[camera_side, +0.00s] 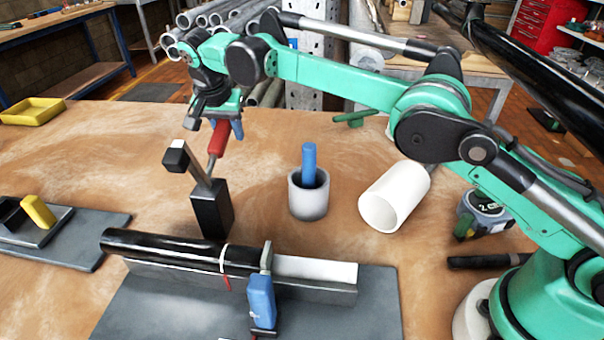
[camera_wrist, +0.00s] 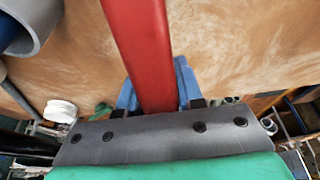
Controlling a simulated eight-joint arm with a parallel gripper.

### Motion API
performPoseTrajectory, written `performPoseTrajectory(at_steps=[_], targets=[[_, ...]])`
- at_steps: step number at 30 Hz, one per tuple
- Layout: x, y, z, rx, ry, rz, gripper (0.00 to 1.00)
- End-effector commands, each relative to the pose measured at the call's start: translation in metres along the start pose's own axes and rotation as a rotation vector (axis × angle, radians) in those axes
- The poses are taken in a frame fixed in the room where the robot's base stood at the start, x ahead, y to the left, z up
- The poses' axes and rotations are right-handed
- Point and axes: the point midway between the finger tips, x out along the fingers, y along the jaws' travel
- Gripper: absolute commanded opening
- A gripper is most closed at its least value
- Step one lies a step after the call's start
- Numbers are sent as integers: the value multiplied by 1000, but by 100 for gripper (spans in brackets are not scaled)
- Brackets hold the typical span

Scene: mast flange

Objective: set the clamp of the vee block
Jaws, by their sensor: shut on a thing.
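The vee block (camera_side: 300,291) stands on a dark plate at the front of the bench. A black pipe (camera_side: 160,245) lies along its left part; a white piece (camera_side: 315,270) shows at its right. The clamp (camera_side: 262,295), with a blue handle, stands upright at the block's near side by the pipe's right end. My gripper (camera_side: 225,128) is behind and left of the block, well above the bench. It is shut on a red handle (camera_side: 218,138), which also fills the middle of the wrist view (camera_wrist: 140,45) between the blue fingertips (camera_wrist: 155,85). A metal shaft runs down from the handle.
A black holder block (camera_side: 212,208) stands under my gripper, with a slanted square-headed piece (camera_side: 177,157) beside it. A grey cup (camera_side: 308,197) with a blue rod, a white tube (camera_side: 395,198) and a tape measure (camera_side: 484,213) stand right. A yellow-handled fixture (camera_side: 38,211) is left.

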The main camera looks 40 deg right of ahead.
Motion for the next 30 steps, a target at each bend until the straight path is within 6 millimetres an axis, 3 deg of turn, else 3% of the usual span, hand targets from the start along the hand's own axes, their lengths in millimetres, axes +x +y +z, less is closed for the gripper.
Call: performPoseTrajectory(at_steps=[2,3,5,6,17,23,30], targets=[[2,1,0,2,-5,6,0],[2,1,0,2,-4,6,43],[2,1,0,2,-4,5,60],[1,1,0,2,-3,5,63],[-3,0,0,1,-1,2,63],[-28,0,0,1,-2,3,63],[-40,0,30,-3,-2,3,63]])
